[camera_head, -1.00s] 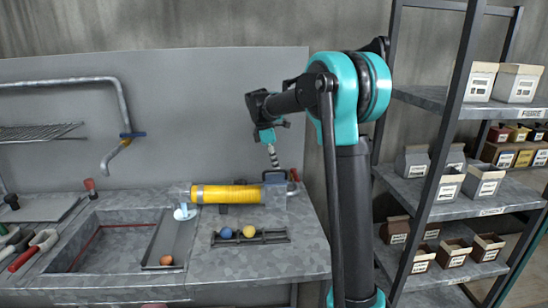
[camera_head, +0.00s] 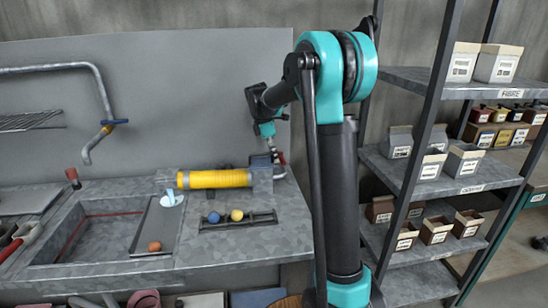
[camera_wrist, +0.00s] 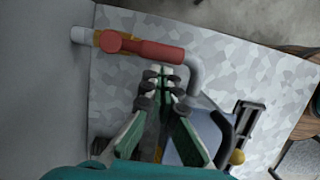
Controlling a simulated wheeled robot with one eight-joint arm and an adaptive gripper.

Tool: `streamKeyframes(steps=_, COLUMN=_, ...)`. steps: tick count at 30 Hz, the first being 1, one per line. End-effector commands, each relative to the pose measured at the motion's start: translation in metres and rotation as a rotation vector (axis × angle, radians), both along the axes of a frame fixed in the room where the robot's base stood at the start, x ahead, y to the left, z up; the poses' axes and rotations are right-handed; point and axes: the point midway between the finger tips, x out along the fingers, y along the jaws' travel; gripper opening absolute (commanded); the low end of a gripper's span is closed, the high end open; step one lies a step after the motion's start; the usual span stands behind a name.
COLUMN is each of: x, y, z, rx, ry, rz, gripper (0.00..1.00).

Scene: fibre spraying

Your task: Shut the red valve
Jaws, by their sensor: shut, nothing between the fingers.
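The red valve handle (camera_wrist: 150,50) lies across the top of the wrist view, on a grey bent pipe (camera_wrist: 194,78) with a brass-coloured fitting at its left end. In the head view only a small red part of the valve (camera_head: 282,158) shows, at the right end of the yellow-cylinder machine (camera_head: 213,179). My gripper (camera_wrist: 166,76) is shut and empty, its fingertips close beside the lower edge of the handle in the wrist view. I cannot tell whether they touch it. In the head view my gripper (camera_head: 272,150) points down above the machine's grey end box (camera_head: 262,180).
The counter (camera_head: 225,250) holds a black rack (camera_head: 240,222) with a blue and a yellow ball. A shelf rack with boxes (camera_head: 428,166) stands right of my arm. The wall is close behind the machine.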

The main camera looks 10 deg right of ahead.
Motion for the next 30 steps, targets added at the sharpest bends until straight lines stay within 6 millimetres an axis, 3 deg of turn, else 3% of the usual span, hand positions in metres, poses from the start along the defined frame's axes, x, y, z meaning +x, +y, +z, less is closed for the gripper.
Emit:
streamKeyframes(steps=20, x=-0.004, y=-0.008, z=0.0, rx=0.0, ry=0.0, rz=0.121, gripper=0.0)
streamKeyframes(steps=30, x=-0.008, y=-0.023, z=0.0, rx=0.0, ry=0.0, rz=0.335, gripper=0.0)
